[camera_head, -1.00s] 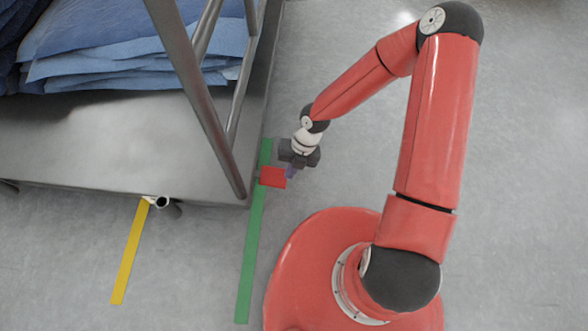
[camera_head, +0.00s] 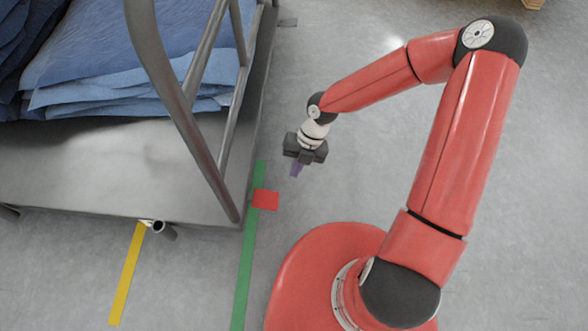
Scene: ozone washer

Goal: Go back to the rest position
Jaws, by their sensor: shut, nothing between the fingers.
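My gripper (camera_head: 297,168) is at the end of my red arm, near the middle of the head view. It points down and is shut, with nothing held. It hangs over the grey floor, just right of the metal cart's edge and apart from it. My arm is bent, with its elbow at the upper right and its base at the bottom. The exact height of the gripper above the floor is hard to tell.
A metal cart (camera_head: 90,170) with a tubular frame carries stacked blue cloths (camera_head: 140,60) at the left. A green tape strip (camera_head: 245,265), a red square (camera_head: 265,199) and a yellow tape strip (camera_head: 127,275) mark the floor.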

